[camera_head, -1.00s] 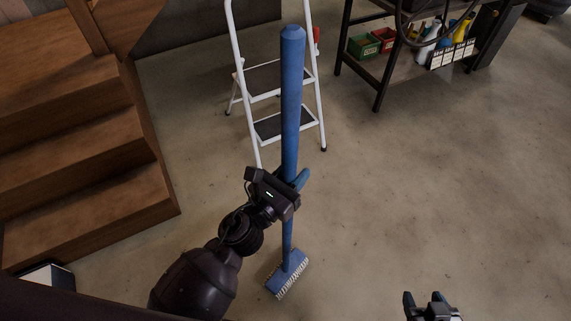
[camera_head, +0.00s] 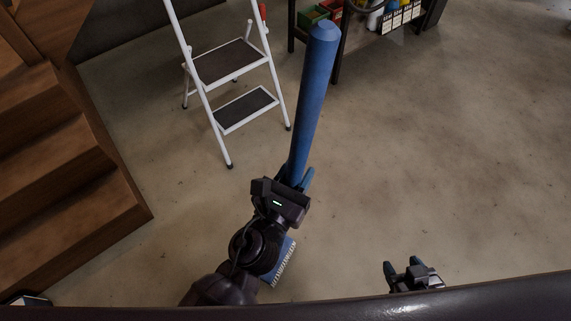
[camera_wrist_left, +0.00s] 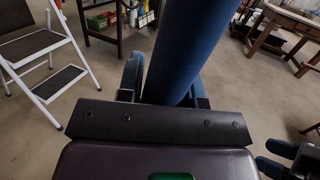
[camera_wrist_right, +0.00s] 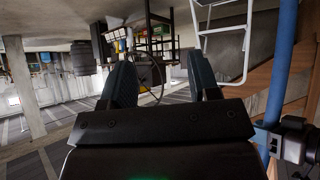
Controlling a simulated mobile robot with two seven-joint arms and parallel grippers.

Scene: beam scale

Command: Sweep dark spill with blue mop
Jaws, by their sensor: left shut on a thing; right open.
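The blue mop (camera_head: 311,98) stands nearly upright, its thick handle leaning a little to the right at the top. My left gripper (camera_head: 296,178) is shut around the handle; the left wrist view shows the handle (camera_wrist_left: 182,50) between its fingers. The mop's brush head (camera_head: 284,262) with pale bristles is low near the floor, partly hidden behind my left arm. My right gripper (camera_head: 405,267) is open and empty, low at the right; the right wrist view shows its two fingers (camera_wrist_right: 160,85) apart. I see no clear dark spill on the floor.
A white step ladder (camera_head: 240,112) stands behind and left of the mop. Wooden stairs (camera_head: 75,205) fill the left side. A shelf (camera_head: 340,50) with coloured bins and bottles stands at the back. The concrete floor (camera_head: 440,150) to the right is clear.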

